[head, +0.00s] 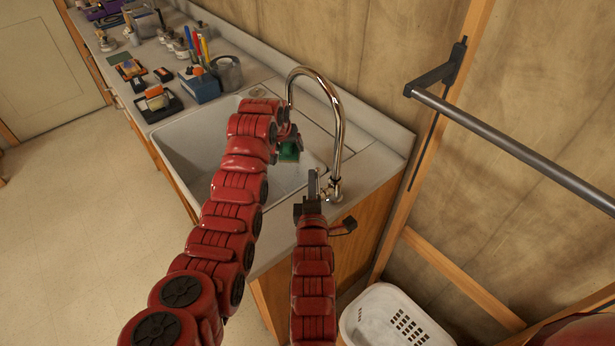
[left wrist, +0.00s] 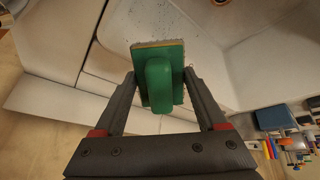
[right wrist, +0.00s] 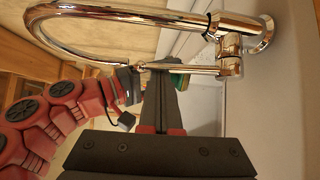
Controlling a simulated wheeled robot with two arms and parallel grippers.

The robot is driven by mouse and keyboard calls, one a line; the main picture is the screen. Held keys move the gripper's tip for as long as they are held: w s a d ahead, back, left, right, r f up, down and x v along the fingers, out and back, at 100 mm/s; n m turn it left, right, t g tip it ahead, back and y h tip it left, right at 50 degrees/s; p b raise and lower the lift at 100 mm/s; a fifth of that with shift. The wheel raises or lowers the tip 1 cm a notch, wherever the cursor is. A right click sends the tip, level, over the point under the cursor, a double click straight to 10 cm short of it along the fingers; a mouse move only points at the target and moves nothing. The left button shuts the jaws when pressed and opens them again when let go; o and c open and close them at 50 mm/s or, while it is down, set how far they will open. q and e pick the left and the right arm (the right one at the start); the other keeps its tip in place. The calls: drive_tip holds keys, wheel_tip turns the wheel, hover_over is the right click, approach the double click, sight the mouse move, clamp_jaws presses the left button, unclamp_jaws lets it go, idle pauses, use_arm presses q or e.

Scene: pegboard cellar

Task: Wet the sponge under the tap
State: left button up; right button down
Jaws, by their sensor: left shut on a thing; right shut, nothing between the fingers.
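The sponge is a green block with a raised green grip and a thin yellowish edge. In the left wrist view the sponge (left wrist: 172,53) is clamped between the fingers of my left gripper (left wrist: 161,82), over the white sink. In the head view the sponge (head: 289,152) hangs below my left gripper (head: 288,136), beneath the spout end of the chrome tap (head: 340,118). Small specks show around it; I cannot tell whether water is running. My right gripper (head: 312,178) is shut and empty beside the tap's base. In the right wrist view its fingertips (right wrist: 160,72) are close to the tap's thin lever (right wrist: 190,69); contact is unclear.
The white sink (head: 185,142) is set into a grey counter. A blue caddy (head: 203,86) with pens, small boxes and jars stand at the left. A dark wall rail (head: 520,150) juts out at right, above a white basket (head: 375,318).

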use_arm(q)
drive_tip(key=shift+a, duration=0.15)
use_arm(e)
drive_tip(key=shift+s+d+t, duration=0.15)
drive_tip(key=shift+s+t, duration=0.05)
drive_tip(key=shift+t, duration=0.2)
drive_tip(key=shift+m, duration=0.3)
